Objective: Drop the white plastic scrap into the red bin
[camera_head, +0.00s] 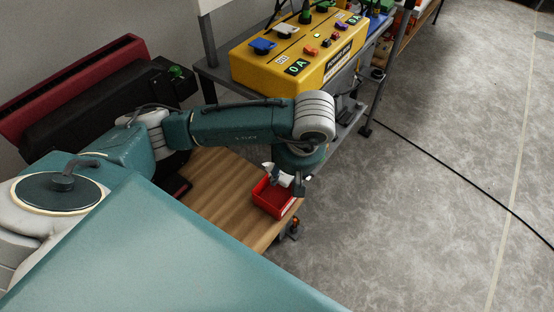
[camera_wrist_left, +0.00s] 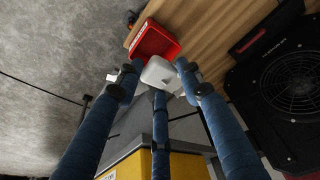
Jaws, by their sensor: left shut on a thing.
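The white plastic scrap (camera_wrist_left: 160,73) is a pale blocky piece held among the blue fingers of my left gripper (camera_wrist_left: 160,80). In the head view the left gripper (camera_head: 284,180) hangs over the red bin, shut on the white scrap (camera_head: 281,179). The red bin (camera_head: 270,202) is a small open tray near the end of the wooden table. In the wrist view the red bin (camera_wrist_left: 154,36) lies beyond the scrap, which overlaps its near edge in the picture. The gripper hides part of the bin's inside. My right gripper is not in view.
The wooden table (camera_head: 222,180) is clear left of the bin. A yellow power box (camera_head: 298,58) with knobs stands on a grey cart behind. A black-and-red machine (camera_head: 118,90) is at the left. A black cable (camera_head: 455,170) crosses the open floor at right.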

